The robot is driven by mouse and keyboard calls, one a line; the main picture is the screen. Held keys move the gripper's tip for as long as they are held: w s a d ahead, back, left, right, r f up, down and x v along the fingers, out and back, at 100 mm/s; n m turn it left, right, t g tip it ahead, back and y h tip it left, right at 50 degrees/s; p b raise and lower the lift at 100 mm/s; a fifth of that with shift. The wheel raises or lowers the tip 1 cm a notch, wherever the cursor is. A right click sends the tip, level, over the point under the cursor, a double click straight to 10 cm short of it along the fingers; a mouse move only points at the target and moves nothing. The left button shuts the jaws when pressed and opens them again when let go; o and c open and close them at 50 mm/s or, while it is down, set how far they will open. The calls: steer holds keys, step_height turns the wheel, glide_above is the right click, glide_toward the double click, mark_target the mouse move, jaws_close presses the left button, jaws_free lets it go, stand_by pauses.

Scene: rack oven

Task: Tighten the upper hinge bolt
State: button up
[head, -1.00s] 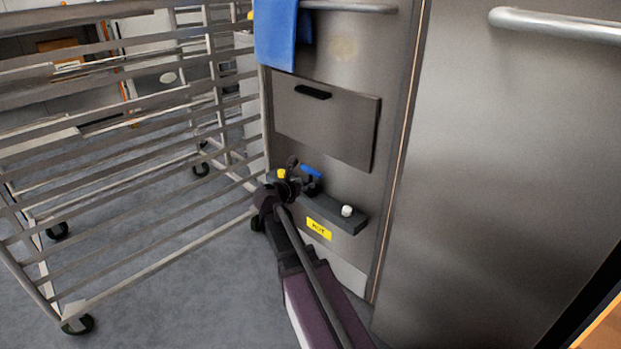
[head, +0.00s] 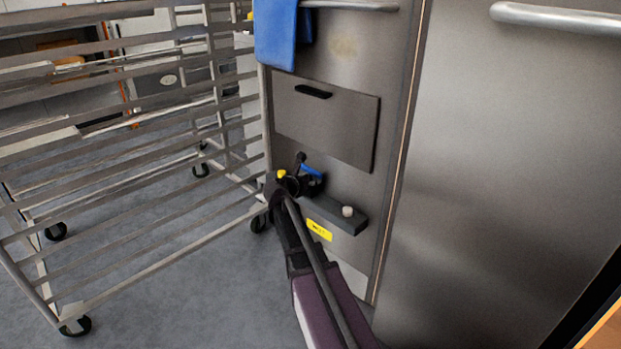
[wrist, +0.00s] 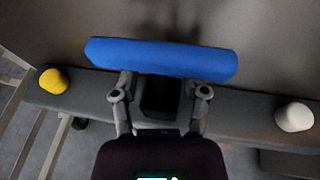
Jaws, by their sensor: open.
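My gripper (wrist: 161,88) is open, its two fingers on either side of a black block below a blue bar-shaped handle (wrist: 160,58). The blue handle lies crosswise just ahead of the fingertips; I cannot tell whether they touch it. In the head view my gripper (head: 290,184) is beside the blue handle (head: 312,172), at the left part of a dark ledge (head: 325,209) low on the steel front. It partly hides the ledge's left end. I cannot make out a hinge bolt in either view.
A yellow knob (wrist: 54,81) and a white knob (wrist: 294,117) flank the handle on the ledge. A yellow label (head: 319,230) is below, a flap panel (head: 325,122) above. A blue towel (head: 276,35) hangs from a bar. A wheeled rack (head: 130,190) stands left.

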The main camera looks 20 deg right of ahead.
mark_target(311, 168)
stand_by(0.5)
jaws_close()
steer(key=shift+r, duration=0.2)
step_height(311, 168, up, 4)
steer(key=p, duration=0.4)
steer(key=shift+f, duration=0.15)
steer(key=s+a+p, duration=0.1)
steer(key=s, duration=1.5)
steer(key=shift+a+r, duration=0.4)
steer(key=shift+r, duration=0.05)
